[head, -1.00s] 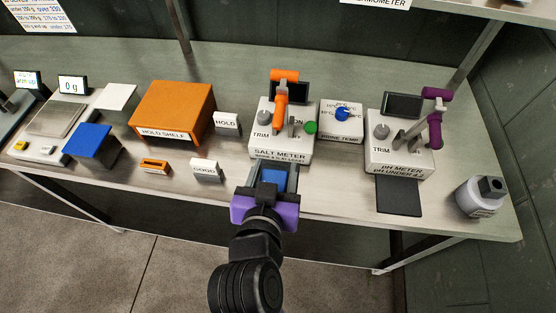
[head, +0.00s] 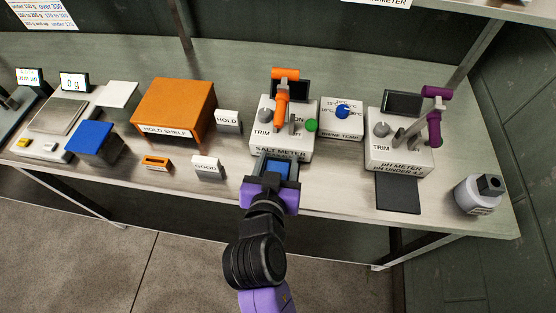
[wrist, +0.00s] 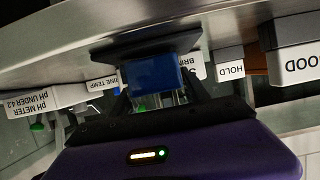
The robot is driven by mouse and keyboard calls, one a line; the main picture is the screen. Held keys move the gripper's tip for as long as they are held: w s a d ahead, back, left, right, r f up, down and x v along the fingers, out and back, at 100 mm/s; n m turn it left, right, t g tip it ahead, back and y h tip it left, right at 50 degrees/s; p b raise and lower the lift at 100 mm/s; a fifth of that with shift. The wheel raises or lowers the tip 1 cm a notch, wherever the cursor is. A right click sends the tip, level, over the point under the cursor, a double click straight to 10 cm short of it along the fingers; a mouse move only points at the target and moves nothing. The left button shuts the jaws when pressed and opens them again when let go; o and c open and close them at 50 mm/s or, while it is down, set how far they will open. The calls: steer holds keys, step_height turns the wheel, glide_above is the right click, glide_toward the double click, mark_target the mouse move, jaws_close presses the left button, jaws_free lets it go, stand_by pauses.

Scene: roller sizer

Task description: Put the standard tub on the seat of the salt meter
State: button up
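The tub, blue with a clear part (wrist: 154,80), is between the fingers of my gripper (head: 277,172), which appears shut on it. Its blue part also shows in the head view (head: 279,170). My gripper is at the front of the salt meter (head: 281,141), a white box with an orange lever. In the inverted wrist view, the tub is right by a dark flat plate (wrist: 145,47), apparently the salt meter's seat. I cannot tell whether they touch. The seat is hidden behind my gripper in the head view.
The pH meter (head: 400,152), with its dark pad (head: 397,194), stands to the right. An orange hold shelf (head: 174,105), a GOOD block (head: 207,167) and a blue stand (head: 94,138) are to the left.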

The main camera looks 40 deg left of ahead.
steer(key=o, duration=0.4)
steer(key=shift+o, duration=0.2)
steer(key=shift+r+p, duration=0.25)
steer(key=shift+p, duration=0.05)
steer(key=b+v, duration=0.1)
steer(key=v, duration=1.1)
steer(key=shift+f, duration=0.1)
